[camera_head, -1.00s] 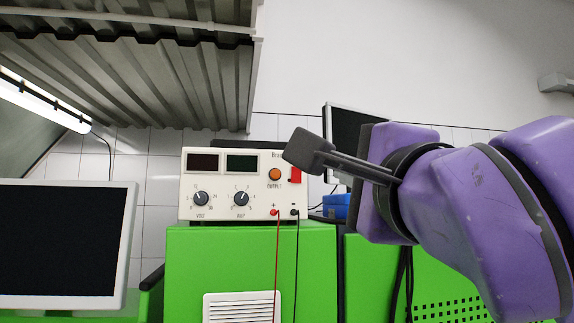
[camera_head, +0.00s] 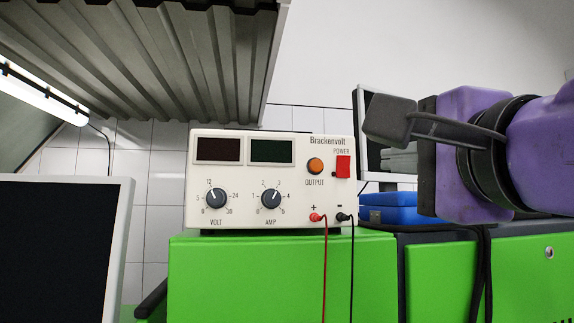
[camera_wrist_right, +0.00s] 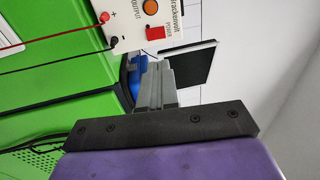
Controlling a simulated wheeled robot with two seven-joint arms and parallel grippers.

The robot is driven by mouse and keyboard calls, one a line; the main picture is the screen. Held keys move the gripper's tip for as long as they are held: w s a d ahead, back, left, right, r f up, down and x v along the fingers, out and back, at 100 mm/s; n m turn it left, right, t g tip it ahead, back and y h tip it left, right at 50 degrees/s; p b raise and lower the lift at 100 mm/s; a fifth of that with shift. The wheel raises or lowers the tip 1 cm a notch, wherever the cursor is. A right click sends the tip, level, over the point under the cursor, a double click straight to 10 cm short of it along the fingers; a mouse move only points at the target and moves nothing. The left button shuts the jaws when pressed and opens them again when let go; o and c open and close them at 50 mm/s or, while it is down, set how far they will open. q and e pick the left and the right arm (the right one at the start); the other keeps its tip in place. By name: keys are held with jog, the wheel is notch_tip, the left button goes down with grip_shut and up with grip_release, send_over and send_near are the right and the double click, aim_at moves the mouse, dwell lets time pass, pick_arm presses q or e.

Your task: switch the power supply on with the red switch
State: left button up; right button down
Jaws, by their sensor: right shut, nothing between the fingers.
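The power supply (camera_head: 232,184) is a cream box with two dark displays, two knobs and an orange output button (camera_head: 315,166). It stands on a green cabinet. Its red power switch (camera_head: 343,166) is at the upper right of the panel and fully in sight. The switch also shows in the right wrist view (camera_wrist_right: 155,33). My right gripper (camera_head: 388,119) is shut and empty, to the right of the switch and a little higher in the head view, apart from it in the picture. My left gripper is not in view.
A red and a black lead hang from the panel's sockets. A blue case (camera_head: 392,208) lies right of the supply, and a monitor stands behind my right gripper. Another monitor (camera_head: 60,245) is at the left. A corrugated metal hood (camera_head: 190,60) hangs above.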

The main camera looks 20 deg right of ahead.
jog(key=s, duration=0.2)
jog(key=p, duration=0.8)
send_near(345, 159)
jog(key=x, duration=0.6)
jog(key=shift+w+d+r, duration=0.15)
jog(key=shift+w, duration=0.3)
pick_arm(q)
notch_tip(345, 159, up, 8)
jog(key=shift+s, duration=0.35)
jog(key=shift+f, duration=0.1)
pick_arm(e)
jog(key=shift+s, duration=0.1)
